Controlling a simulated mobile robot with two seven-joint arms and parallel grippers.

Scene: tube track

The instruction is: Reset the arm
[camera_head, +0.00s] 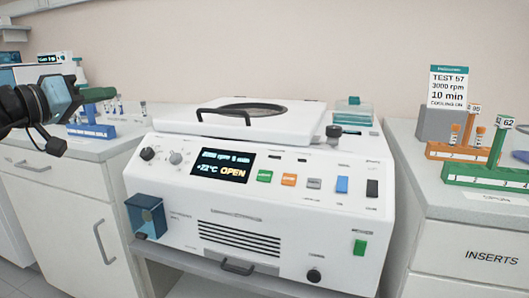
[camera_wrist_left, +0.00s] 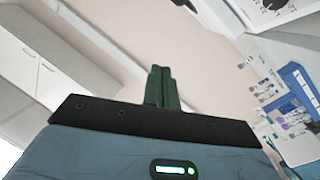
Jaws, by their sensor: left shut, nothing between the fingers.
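My left arm comes in from the left in the head view. Its gripper (camera_head: 99,95) has green fingers pointing right, held in the air above the left counter, clear of the centrifuge. In the left wrist view the two green fingers (camera_wrist_left: 162,86) lie together, shut with nothing between them. My right gripper is in neither view. The white centrifuge (camera_head: 262,190) stands in the middle, its display reading OPEN. Its lid (camera_head: 240,122) with a black handle lies over the top; I cannot tell whether it is latched.
A blue tube rack (camera_head: 92,131) stands on the left counter under the gripper. On the right counter stand orange (camera_head: 455,152) and green (camera_head: 487,176) racks, and a sign (camera_head: 448,87) reading TEST 57, 3000 rpm, 10 min. Air above the centrifuge is free.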

